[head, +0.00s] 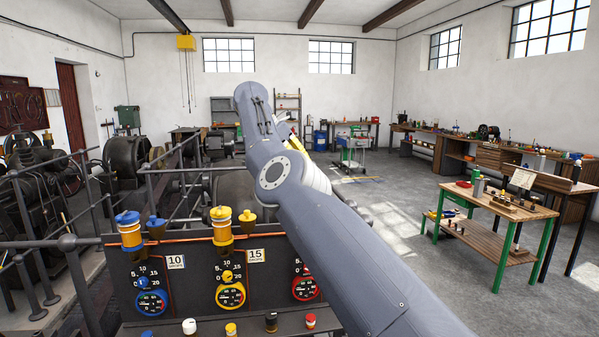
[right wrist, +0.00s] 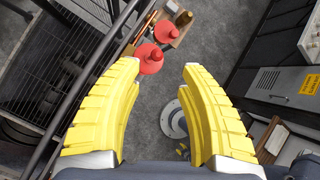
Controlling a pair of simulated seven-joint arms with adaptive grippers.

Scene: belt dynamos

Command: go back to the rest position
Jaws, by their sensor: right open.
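My right arm crosses the head view from the lower right up to the middle. Only a bit of yellow from my right gripper (right wrist: 161,66) shows past the arm there. In the right wrist view its two yellow fingers are spread wide with nothing between them. Two red knob-like things (right wrist: 149,58) lie beyond the left fingertip, apart from it as far as I can tell. My left gripper is not in view. A dark control panel (head: 193,275) with blue, yellow and red gauges stands in front; the arm hides its right part.
Grey railings (head: 180,185) and machines (head: 125,155) stand at the left. A green-legged workbench (head: 497,208) with small parts stands at the right. Small coloured knobs (head: 230,329) line the panel's front ledge. The floor (head: 400,205) between arm and workbench is clear.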

